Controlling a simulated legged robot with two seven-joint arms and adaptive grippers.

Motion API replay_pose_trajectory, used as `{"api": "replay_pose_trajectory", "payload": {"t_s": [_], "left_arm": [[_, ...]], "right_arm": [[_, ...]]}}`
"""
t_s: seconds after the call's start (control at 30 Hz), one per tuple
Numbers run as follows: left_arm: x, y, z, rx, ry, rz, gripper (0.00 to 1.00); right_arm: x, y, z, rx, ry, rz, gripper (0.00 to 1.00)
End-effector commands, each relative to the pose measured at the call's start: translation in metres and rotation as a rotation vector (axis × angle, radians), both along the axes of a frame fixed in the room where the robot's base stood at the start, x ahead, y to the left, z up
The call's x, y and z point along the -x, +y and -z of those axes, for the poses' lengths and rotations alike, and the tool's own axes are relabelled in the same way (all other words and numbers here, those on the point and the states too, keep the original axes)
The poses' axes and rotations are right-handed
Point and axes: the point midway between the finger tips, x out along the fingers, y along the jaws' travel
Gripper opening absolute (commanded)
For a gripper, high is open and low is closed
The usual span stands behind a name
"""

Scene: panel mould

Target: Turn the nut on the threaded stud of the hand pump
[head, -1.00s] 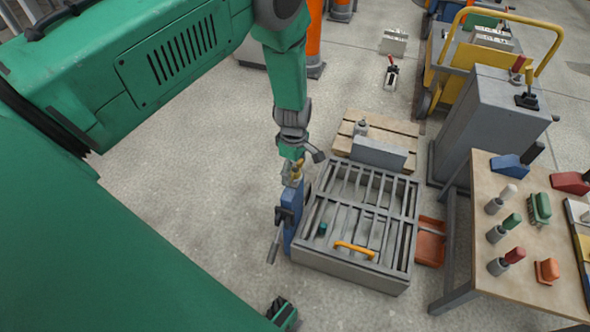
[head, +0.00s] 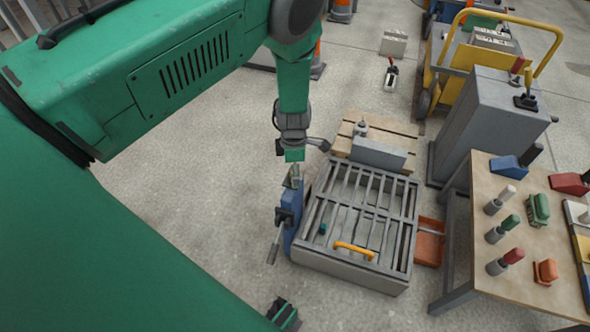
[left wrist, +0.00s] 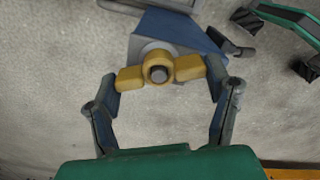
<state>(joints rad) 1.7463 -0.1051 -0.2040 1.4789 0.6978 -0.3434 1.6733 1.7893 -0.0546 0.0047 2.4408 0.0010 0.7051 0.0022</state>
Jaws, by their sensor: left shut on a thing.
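The hand pump (head: 291,236) is a blue upright body beside the grey mould, with a thin grey lever at its left. In the left wrist view its blue body (left wrist: 185,32) carries the nut (left wrist: 158,62), a yellow ring with a yellow block at each side. The round grey end of the threaded stud (left wrist: 159,75) shows in the ring. My left gripper (left wrist: 160,75) is shut on the nut, one dark finger at each side. In the head view this gripper (head: 293,175) is over the pump's top and the nut cannot be made out. My right gripper is not in view.
The slatted grey mould (head: 300,262) with an orange handle stands right of the pump. A wooden pallet (head: 400,128) lies behind it. A workbench (head: 470,230) with tools and a grey cabinet (head: 475,125) are further right. The floor left of the pump is clear.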

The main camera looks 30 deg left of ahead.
Motion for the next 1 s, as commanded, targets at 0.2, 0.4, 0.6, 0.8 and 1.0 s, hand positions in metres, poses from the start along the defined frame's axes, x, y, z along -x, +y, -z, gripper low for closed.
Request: {"api": "replay_pose_trajectory", "payload": {"t_s": [0.2,0.4,0.6,0.8,1.0], "left_arm": [[0.002,-0.002,0.002,0.003,0.005,0.003,0.96],[0.001,-0.001,0.000,0.002,0.002,0.004,0.96],[0.000,-0.001,-0.022,0.002,-0.001,0.005,0.96],[0.000,-0.001,-0.066,0.002,-0.001,0.005,0.96],[0.000,-0.001,-0.101,0.001,0.002,0.004,0.96]], "right_arm": [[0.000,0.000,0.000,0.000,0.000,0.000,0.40],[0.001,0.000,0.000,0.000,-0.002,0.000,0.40],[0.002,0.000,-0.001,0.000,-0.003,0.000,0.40],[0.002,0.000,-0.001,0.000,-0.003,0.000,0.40],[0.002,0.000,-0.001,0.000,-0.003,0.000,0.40]]}}
